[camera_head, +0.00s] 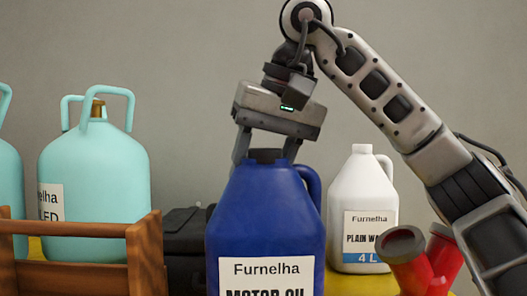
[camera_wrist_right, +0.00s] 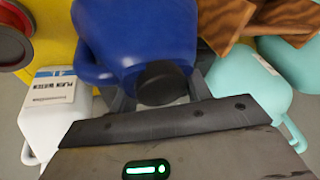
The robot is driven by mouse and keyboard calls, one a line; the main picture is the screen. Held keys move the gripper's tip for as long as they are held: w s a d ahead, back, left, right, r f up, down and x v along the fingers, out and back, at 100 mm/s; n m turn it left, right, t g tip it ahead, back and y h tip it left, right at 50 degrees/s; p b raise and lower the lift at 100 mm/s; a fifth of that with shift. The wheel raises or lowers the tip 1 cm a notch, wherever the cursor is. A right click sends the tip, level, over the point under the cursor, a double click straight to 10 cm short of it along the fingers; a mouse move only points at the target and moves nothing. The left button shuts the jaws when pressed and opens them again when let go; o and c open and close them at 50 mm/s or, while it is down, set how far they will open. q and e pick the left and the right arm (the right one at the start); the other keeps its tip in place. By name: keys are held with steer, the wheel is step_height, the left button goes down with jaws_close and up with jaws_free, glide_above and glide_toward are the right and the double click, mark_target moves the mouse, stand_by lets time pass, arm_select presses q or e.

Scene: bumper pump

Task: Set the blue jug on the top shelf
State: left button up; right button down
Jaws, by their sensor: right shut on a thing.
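The blue jug (camera_head: 265,222), labelled motor oil, stands upright in the middle of the head view. Its base is cut off by the bottom edge, so I cannot tell whether it touches the surface below. My right gripper (camera_head: 265,153) comes from above and is shut on the jug's top, one finger on each side of the dark cap. In the right wrist view the blue jug (camera_wrist_right: 135,35) and its black cap (camera_wrist_right: 163,82) sit between the fingers (camera_wrist_right: 160,95). My left gripper is not in view. I cannot make out a top shelf.
A white jug (camera_head: 362,195) stands behind right of the blue jug on a yellow surface (camera_head: 360,284). Red parts (camera_head: 412,262) lie at the lower right. A wooden crate (camera_head: 80,275) and turquoise canisters (camera_head: 95,180) stand left. A dark case (camera_head: 185,235) is behind the blue jug.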

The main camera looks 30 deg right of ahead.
mark_target(265, 235)
steer(key=shift+f, duration=1.1)
steer(key=c, duration=0.9)
jaws_free()
steer(key=shift+f, duration=0.25)
steer(key=shift+c, duration=0.2)
steer(key=shift+o, duration=1.4)
steer(key=shift+r, duration=0.1)
